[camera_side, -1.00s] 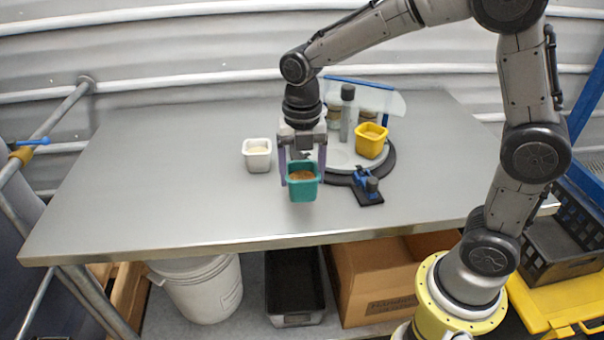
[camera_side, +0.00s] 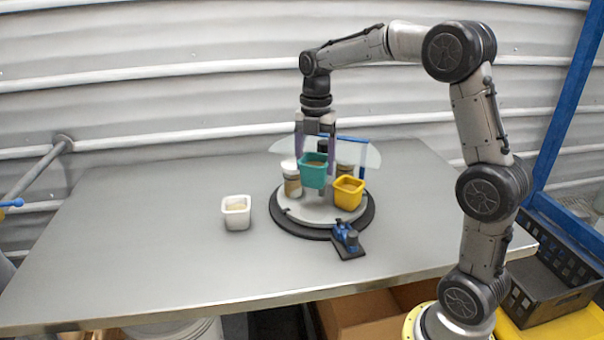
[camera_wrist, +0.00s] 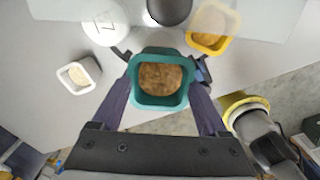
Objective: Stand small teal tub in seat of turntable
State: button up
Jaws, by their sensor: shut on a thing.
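The small teal tub (camera_side: 314,175) holds brown grainy stuff and looks upright. My gripper (camera_side: 315,158) is shut on it, with a purple finger on each side. In the side view the tub appears in front of the middle of the turntable (camera_side: 301,212), seemingly held above it. In the wrist view the teal tub (camera_wrist: 160,82) sits between the fingers (camera_wrist: 160,100). A yellow tub (camera_side: 348,194) stands on the turntable's right side. A white-lidded jar (camera_side: 291,180) stands at its left. The front seat is not clearly seen.
A white tub (camera_side: 237,214) stands on the table left of the turntable. A blue and black clamp-like fixture (camera_side: 347,240) sits at the turntable's front edge. A clear panel (camera_side: 358,152) and a dark-topped post rise behind the teal tub. The left of the table (camera_side: 130,230) is clear.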

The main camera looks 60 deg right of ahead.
jog(key=shift+f, duration=3.9)
jog(key=shift+f, duration=0.3)
jog(key=o, duration=1)
jog(key=shift+r, duration=3.75)
